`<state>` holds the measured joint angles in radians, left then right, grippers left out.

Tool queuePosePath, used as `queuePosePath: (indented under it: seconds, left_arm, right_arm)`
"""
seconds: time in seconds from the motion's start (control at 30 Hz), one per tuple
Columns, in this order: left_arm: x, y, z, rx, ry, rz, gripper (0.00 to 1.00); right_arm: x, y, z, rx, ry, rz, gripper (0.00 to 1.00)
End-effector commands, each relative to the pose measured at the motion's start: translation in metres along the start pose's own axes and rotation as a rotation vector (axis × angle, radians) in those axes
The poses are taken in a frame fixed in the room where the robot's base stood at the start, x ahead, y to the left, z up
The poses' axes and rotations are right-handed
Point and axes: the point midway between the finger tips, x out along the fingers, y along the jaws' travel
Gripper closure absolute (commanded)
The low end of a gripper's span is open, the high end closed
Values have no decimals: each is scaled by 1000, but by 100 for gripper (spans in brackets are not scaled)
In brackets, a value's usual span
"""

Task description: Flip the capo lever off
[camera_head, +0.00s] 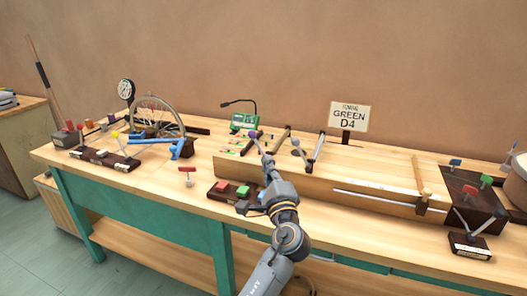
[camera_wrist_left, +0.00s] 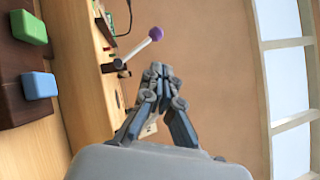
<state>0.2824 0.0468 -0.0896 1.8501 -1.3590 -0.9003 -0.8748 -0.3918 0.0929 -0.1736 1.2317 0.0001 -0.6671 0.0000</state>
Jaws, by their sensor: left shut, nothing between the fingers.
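A lever with a purple ball knob (camera_head: 253,134) stands at the left end of the long wooden string box (camera_head: 330,190). It looks like the capo lever, though no label confirms this. In the left wrist view the purple knob (camera_wrist_left: 157,33) tops a pale rod rising from a dark bracket. My left gripper (camera_head: 267,161) is just below and right of the knob in the head view. In the wrist view its fingertips (camera_wrist_left: 157,68) are together, empty and apart from the knob. The arm hides part of the box's left end. My right gripper is not in view.
A grey-knobbed lever (camera_head: 295,143) stands right of the purple one. A dark block with green and red buttons (camera_head: 235,189) lies in front. A green tuner (camera_head: 244,121) and a "GREEN D4" sign (camera_head: 349,116) stand behind. A bicycle wheel (camera_head: 158,112) stands to the left.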

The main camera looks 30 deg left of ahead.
Motion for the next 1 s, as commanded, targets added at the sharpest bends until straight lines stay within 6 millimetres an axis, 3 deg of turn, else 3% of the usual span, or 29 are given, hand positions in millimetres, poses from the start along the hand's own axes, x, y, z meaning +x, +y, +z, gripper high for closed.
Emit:
queuePosePath:
  seconds: [0.2,0.8,0.9,1.0]
  left_arm:
    - [-23,0,0,0,0,1,100]
    - [-25,0,0,-1,0,1,100]
    - [-30,12,1,-34,13,34,100]
    - [-45,45,2,-138,46,136,100]
  right_arm:
    - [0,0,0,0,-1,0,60]
    - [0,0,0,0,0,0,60]
    - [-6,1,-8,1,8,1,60]
    - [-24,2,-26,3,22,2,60]
